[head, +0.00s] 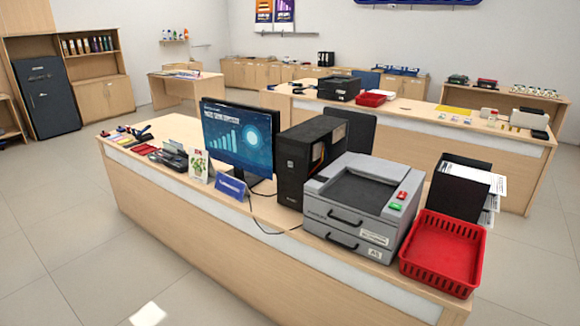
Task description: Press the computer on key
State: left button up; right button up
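The black computer tower (291,172) stands upright on the near wooden counter, between the monitor and a grey printer. Its narrow front panel faces me, with a small light mark on it. I cannot make out the on key at this size. The monitor (238,140) stands to the left of the tower and its screen is lit, with a blue chart picture. Neither of my grippers is in view.
The grey printer (365,200) has red and green buttons. A red basket (443,252) sits at the right end. A blue sign (231,187) and a card (198,166) stand before the monitor. Floor in front is clear.

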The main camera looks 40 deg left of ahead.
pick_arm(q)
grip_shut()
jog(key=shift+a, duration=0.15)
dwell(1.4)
